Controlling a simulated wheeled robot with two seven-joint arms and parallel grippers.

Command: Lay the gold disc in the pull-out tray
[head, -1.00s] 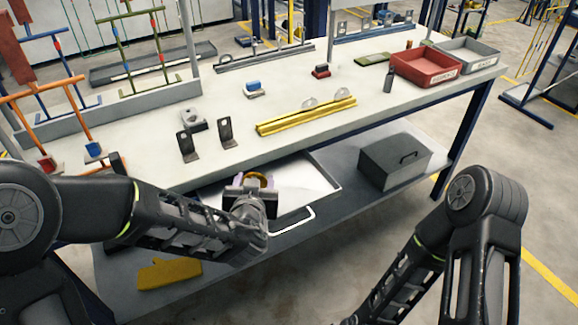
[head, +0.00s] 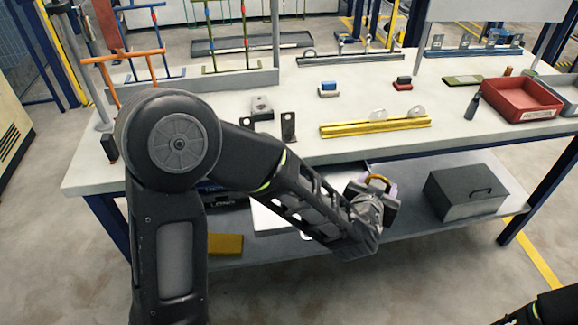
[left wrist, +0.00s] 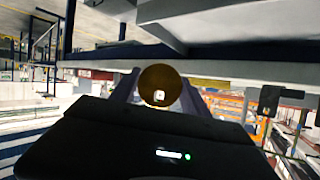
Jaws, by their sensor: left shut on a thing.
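My left gripper (head: 374,190) is shut on the gold disc (head: 378,179), which shows as a thin gold arc between the fingers. In the left wrist view the disc (left wrist: 160,84) is a dark gold round with a small bright spot, between the two fingers. The pull-out tray (head: 268,216) is a pale, shallow tray below the tabletop, largely hidden behind my left forearm. In the head view the gripper appears to the right of the tray's visible part. My right gripper is out of view; only a bit of that arm shows at bottom right.
The white workbench (head: 220,110) carries a yellow rail (head: 375,126), black brackets and a red bin (head: 520,100). A grey lidded box (head: 465,192) stands on the lower shelf, right of the gripper. A yellow piece (head: 225,243) lies at lower left. The floor in front looks clear.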

